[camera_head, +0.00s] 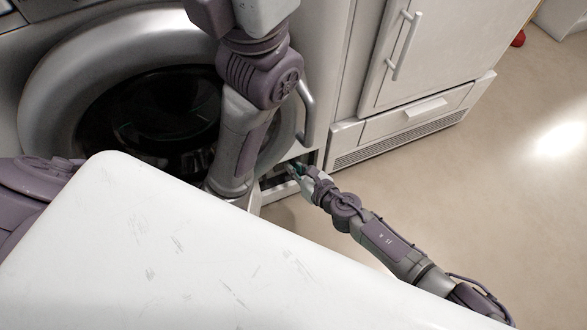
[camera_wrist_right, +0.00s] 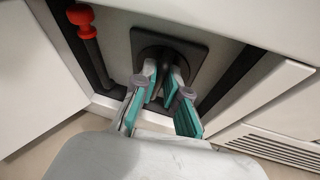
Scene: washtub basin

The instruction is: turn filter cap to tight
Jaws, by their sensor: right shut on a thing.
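The filter cap (camera_wrist_right: 162,49) is a dark round piece on a dark square plate, set in the pale recess low on the washing machine (camera_head: 60,75). My right gripper (camera_wrist_right: 166,76) reaches it with its teal-lined fingers, one on each side of the cap's grip, and is shut on it. The fingers hide part of the cap, and its turn angle is hard to read. In the head view my right gripper (camera_head: 298,169) is small at the machine's lower corner, and the cap cannot be made out there. My left gripper is not in view.
A dark hose with a red plug (camera_wrist_right: 80,15) stands left of the cap in the recess. A white cabinet (camera_head: 415,55) with a handle and a lower vent grille (camera_head: 400,138) is to the right.

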